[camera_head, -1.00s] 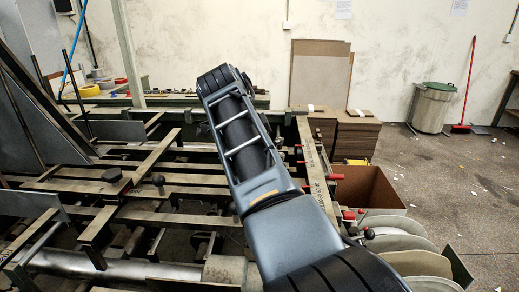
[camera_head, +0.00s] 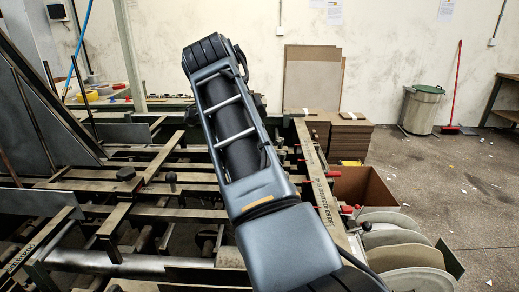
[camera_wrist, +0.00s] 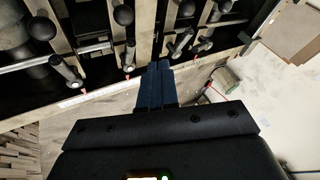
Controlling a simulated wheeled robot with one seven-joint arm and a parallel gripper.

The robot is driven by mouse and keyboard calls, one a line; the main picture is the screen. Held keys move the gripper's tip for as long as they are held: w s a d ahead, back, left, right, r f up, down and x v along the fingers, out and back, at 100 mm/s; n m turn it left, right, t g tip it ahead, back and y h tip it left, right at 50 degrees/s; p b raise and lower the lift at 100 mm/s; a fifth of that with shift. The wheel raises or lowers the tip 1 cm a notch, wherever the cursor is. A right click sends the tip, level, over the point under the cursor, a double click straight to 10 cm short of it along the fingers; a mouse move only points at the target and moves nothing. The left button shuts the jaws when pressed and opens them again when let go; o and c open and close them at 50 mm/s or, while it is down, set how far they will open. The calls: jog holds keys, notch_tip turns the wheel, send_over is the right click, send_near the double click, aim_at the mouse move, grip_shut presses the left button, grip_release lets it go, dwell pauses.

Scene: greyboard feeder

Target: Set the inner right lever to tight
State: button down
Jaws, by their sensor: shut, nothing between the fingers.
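In the wrist view my gripper (camera_wrist: 158,84) is shut and empty, its dark fingertips pointing toward the machine's row of levers. Several levers with black ball knobs line the rail. One knob (camera_wrist: 123,14) and its metal lever (camera_wrist: 130,52) are just left of the fingers; another lever (camera_wrist: 180,43) is just right of them. A further lever (camera_wrist: 66,70) lies at the left. Small red tips show beside the levers. I cannot tell which is the inner right lever, and no tight marking is readable. In the head view my arm hides the gripper.
The greyboard feeder frame (camera_head: 315,175) fills the left and middle of the head view, with red handles on its right side. An open cardboard box (camera_head: 365,187) and round discs (camera_head: 405,257) stand beside it. A bin (camera_head: 422,108) and free floor lie at the right.

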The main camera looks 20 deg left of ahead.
jog(key=v, duration=0.3)
jog(key=shift+s+a+r, duration=0.1)
jog(key=shift+r, duration=0.1)
dwell(0.4)
